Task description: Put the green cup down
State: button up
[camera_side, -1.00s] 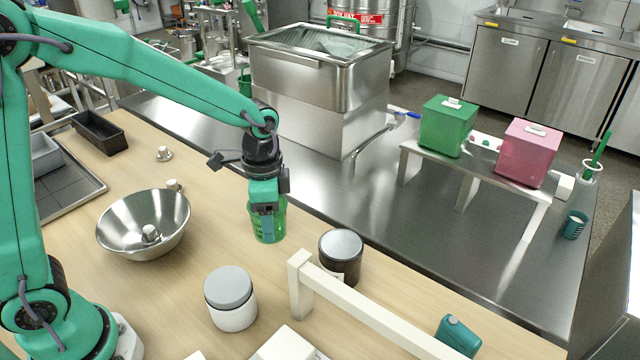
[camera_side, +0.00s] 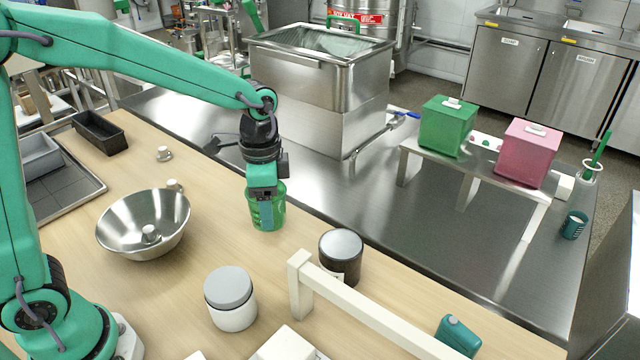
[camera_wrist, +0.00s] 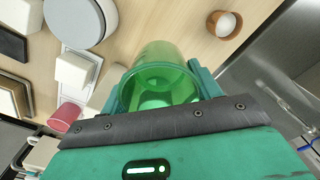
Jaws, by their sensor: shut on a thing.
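The green cup (camera_side: 267,217) is translucent and upright, in the middle of the side view, over the wooden tabletop near its edge with the steel counter. My gripper (camera_side: 266,208) reaches down from above and is shut on it, one finger showing along its near side. I cannot tell whether its base touches the wood. In the wrist view the green cup (camera_wrist: 160,80) sits between the two teal fingers of my gripper (camera_wrist: 158,92), its open rim toward the camera.
A steel bowl (camera_side: 120,215) is left of the cup. A dark jar with a grey lid (camera_side: 341,262) stands to the right, beside a cream rail (camera_side: 365,312). A white jar (camera_side: 231,305) is in front. Wood between bowl and cup is clear.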

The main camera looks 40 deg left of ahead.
jog(key=shift+w+d+r, duration=0.15)
jog(key=shift+d+r, duration=0.05)
jog(key=shift+r, duration=0.4)
jog(key=shift+w+d+r, duration=0.1)
jog(key=shift+d+r, duration=0.05)
jog(key=shift+r, duration=0.4)
jog(key=shift+w+d, duration=0.2)
jog(key=shift+d, duration=0.1)
jog(key=w+d, duration=0.3)
jog(key=d, duration=0.9)
jog(key=w+d, duration=0.3)
jog(key=d, duration=1)
jog(key=shift+s+a+f, duration=0.1)
jog(key=shift+f, duration=3.7)
jog(key=shift+s+a+f, duration=0.1)
jog(key=shift+f, duration=3.7)
jog(key=shift+f, duration=0.1)
jog(key=o, duration=1)
